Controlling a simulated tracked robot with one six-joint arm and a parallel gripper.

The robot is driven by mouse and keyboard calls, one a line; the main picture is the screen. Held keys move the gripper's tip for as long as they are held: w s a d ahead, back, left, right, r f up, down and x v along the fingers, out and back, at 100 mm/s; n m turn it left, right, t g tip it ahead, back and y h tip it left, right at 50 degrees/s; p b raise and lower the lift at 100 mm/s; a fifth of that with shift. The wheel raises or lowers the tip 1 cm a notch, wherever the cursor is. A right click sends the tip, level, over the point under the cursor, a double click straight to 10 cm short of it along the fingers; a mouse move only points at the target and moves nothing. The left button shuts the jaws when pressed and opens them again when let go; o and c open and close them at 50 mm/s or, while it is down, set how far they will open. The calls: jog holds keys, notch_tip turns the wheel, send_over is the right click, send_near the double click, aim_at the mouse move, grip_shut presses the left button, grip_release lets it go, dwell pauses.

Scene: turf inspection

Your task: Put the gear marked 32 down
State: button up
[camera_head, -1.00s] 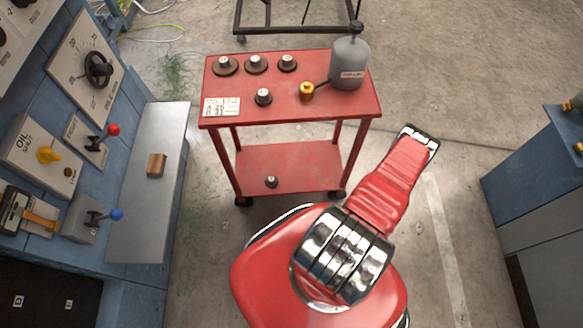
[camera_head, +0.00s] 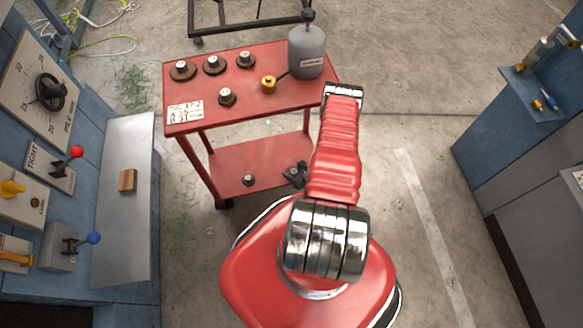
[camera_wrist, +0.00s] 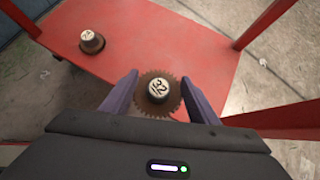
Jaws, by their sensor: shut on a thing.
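The gear marked 32 (camera_wrist: 157,93) shows in the wrist view as a brown toothed disc with a pale, numbered hub. My gripper (camera_wrist: 158,80) is shut on it, with one purple-grey finger on each side. Behind the gear is the red lower shelf (camera_wrist: 180,42) of the cart; I cannot tell whether the gear touches it. In the head view my gripper (camera_head: 296,174) is a dark shape at the right end of the lower shelf (camera_head: 225,164), partly hidden by my red arm.
A smaller gear (camera_wrist: 92,41) sits on the lower shelf to the left; it also shows in the head view (camera_head: 248,180). A cart leg (camera_wrist: 265,22) stands to the right. The top shelf (camera_head: 240,105) holds several gears, a grey canister (camera_head: 306,52) and a yellow-capped item (camera_head: 269,83).

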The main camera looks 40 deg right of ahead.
jog(key=w+f, duration=0.1)
jog(key=w+d+f, duration=0.1)
jog(key=w+d, duration=0.1)
jog(key=w, duration=0.1)
jog(key=shift+d+f, duration=0.25)
jog(key=shift+f, duration=0.5)
jog(key=shift+f, duration=0.1)
notch_tip(320, 180, down, 2)
jog(key=shift+f, duration=0.1)
jog(key=shift+w+d+f, duration=0.15)
jog(key=shift+w+f, duration=0.05)
jog(key=shift+f, duration=0.35)
jog(key=o, duration=1.2)
jog(key=shift+c, duration=0.2)
